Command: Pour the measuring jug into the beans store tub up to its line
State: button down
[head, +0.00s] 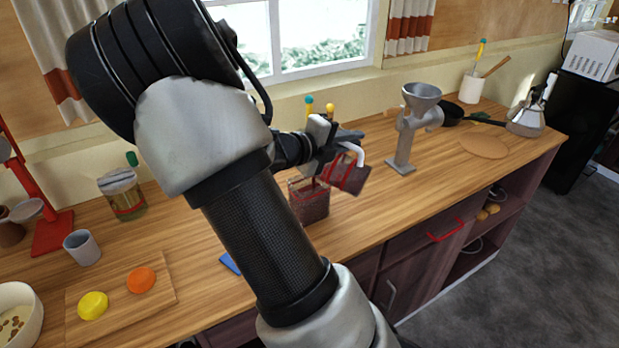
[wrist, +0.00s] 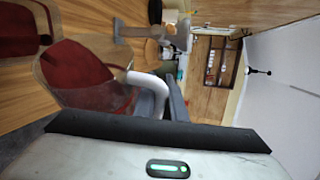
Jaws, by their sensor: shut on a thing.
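My gripper (head: 338,143) is shut on the white handle of the measuring jug (head: 345,176), a clear jug with dark red beans in it. The jug is held tilted, just above and to the right of the beans store tub (head: 310,205). The tub is clear, stands upright on the counter and holds dark red beans. Its fill line cannot be made out for certain. In the wrist view the jug (wrist: 75,75) shows red beans inside, with its handle at the fingers (wrist: 170,100). The tub (wrist: 18,32) is partly cut off at the left edge there. My arm covers the counter in front.
A grey grinder (head: 405,135) stands to the right of the tub. Another jar (head: 122,194), a grey cup (head: 82,247) and a board (head: 120,295) with yellow and orange fruit are at left. A window is behind. The front right counter is clear.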

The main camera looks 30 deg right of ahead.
jog(key=shift+w+a+r+n+h+p, duration=0.25)
jog(key=shift+w+r+n+p, duration=0.15)
jog(key=shift+p, duration=0.85)
jog(key=shift+w+a+r+n+h+p, duration=0.25)
jog(key=shift+w+p, duration=0.25)
jog(key=shift+p, duration=0.75)
dwell(0.8)
